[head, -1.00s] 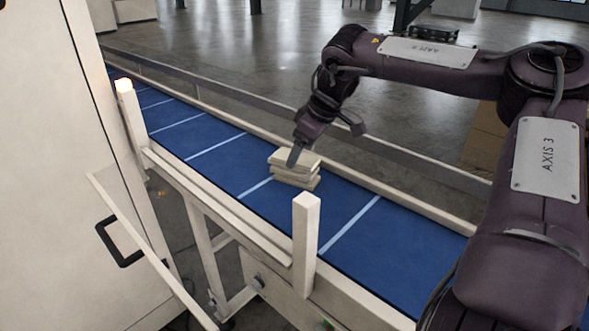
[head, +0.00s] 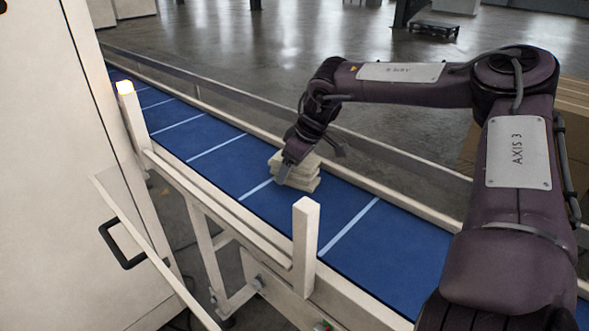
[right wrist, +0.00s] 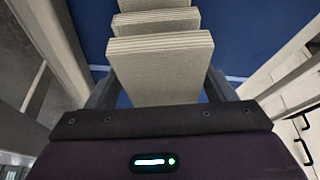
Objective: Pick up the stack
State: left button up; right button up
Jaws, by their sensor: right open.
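The stack (head: 303,170) is a small pile of beige, flat, layered pieces, slightly staggered, lying on the blue conveyor belt. In the head view my right gripper (head: 286,178) is down at the stack's near left side and hides part of it. In the right wrist view the stack (right wrist: 160,60) shows ridged layered edges and reaches between my two dark fingers (right wrist: 158,92). The fingers are apart, one on each side of the nearest piece; I cannot tell whether they touch it. My left gripper is not in view.
The blue belt (head: 345,215) has white cross lines and pale side rails. A pale post (head: 305,245) stands at the near rail. The belt around the stack is clear.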

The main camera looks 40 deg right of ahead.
jog(key=shift+f+b, duration=0.2)
jog(key=shift+b, duration=0.15)
dwell(0.4)
jog(key=c, duration=1.1)
jog(key=shift+o, duration=0.2)
